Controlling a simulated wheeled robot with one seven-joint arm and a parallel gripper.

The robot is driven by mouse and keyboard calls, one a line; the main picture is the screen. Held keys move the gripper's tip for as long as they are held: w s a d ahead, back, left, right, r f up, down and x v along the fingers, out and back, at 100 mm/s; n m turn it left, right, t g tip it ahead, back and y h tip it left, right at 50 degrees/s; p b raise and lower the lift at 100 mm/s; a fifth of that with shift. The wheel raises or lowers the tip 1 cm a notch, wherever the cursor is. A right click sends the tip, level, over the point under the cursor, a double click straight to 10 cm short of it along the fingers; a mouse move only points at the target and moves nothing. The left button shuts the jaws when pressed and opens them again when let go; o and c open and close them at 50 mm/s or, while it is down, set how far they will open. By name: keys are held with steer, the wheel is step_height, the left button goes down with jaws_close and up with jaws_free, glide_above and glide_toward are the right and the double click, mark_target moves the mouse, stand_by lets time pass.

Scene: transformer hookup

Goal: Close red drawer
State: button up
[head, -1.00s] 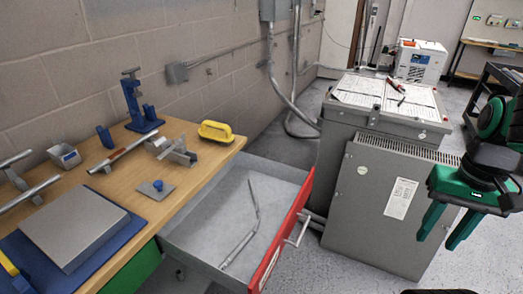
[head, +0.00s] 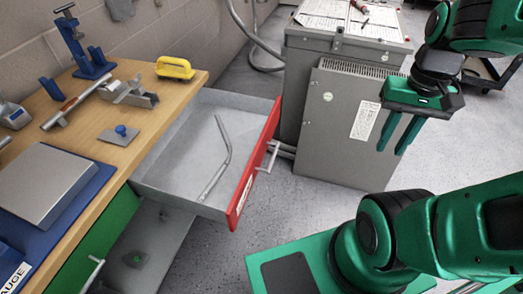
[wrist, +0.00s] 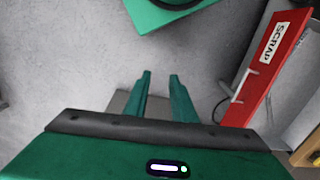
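The red drawer (head: 236,205) is pulled out from the wooden workbench, in the middle of the head view. Its grey tray holds a bent metal bar (head: 222,160). A pale bar handle (head: 268,158) is on its red front. In the wrist view the red front (wrist: 268,70), labelled SCRAP, and its handle (wrist: 238,84) are at the right. My gripper (head: 390,149) is to the right of the drawer, apart from it, pointing down in front of the grey cabinet. Its two fingers (wrist: 160,74) are apart with nothing between them.
The grey transformer cabinet (head: 330,150) stands behind the drawer, with papers and tools on top. A green drawer front (head: 95,245) is below.

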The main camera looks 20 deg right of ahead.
steer(key=shift+s+r, duration=0.3)
steer(key=shift+s, duration=0.1)
jaws_close()
steer(key=w+a+f+m+t+y, duration=0.1)
steer(key=w+a+f+m, duration=0.2)
steer(key=w+a+m, duration=0.45)
steer(key=w+a+f+m, duration=0.3)
steer(key=w+m, duration=0.2)
steer(key=w, duration=0.5)
steer(key=w+a+f+m+t+y, duration=0.1)
steer(key=w+a+f+m, duration=0.2)
steer(key=w+a+m, duration=0.45)
step_height(320, 180, down, 10)
steer(key=w+n, duration=0.1)
steer(key=w, duration=0.1)
steer(key=shift+w, duration=0.25)
